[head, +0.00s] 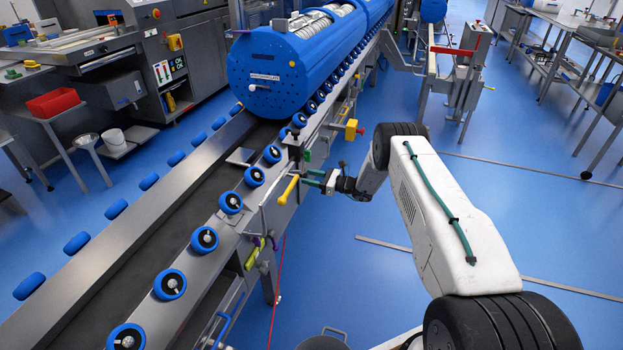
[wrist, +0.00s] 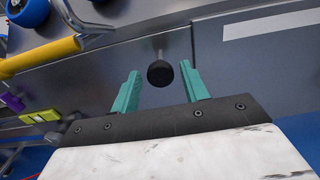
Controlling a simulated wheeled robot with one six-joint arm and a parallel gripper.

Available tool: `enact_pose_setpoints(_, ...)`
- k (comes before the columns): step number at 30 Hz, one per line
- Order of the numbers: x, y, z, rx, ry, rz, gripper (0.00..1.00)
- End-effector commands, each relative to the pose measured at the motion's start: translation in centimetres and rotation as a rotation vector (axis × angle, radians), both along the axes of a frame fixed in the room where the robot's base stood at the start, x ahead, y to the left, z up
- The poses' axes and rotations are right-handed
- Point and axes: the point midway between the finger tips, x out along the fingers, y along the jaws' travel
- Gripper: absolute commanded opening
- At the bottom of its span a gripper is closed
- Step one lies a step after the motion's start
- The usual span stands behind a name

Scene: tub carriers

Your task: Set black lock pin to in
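In the wrist view, the black lock pin (wrist: 160,74) is a round black knob on a short metal stem. It sticks out from the grey side panel (wrist: 125,62) of the conveyor. My gripper (wrist: 160,68) is open, with its two teal fingers apart on either side of the knob and a visible gap to each. The gripper does not grip it. In the head view, my gripper (head: 313,178) reaches in from the right to the conveyor's side. The black knob is too small to make out there.
A yellow handle (head: 288,190) is left of my gripper and also shows in the wrist view (wrist: 40,56). A blue drum (head: 290,75) rests on the conveyor (head: 190,235) with blue rollers. A yellow block (head: 351,129) sits farther along. Blue floor is open at right.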

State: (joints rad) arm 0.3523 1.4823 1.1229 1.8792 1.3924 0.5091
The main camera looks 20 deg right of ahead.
Motion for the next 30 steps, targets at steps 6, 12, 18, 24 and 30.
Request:
enact_pose_setpoints(6, 0.0, 0.0, 0.0, 0.0, 0.0, 0.0, 0.0)
enact_pose_setpoints(12, 1.1, 1.4, 0.0, -0.002, -0.002, 0.002, 0.0)
enact_pose_setpoints(18, 1.8, 2.0, 0.1, -0.001, -0.002, -0.001, 0.0)
enact_pose_setpoints(24, 1.8, 2.2, 0.1, -0.001, -0.002, 0.001, 0.49)
enact_pose_setpoints(30, 1.7, 2.0, 0.1, -0.001, -0.001, 0.0, 0.52)
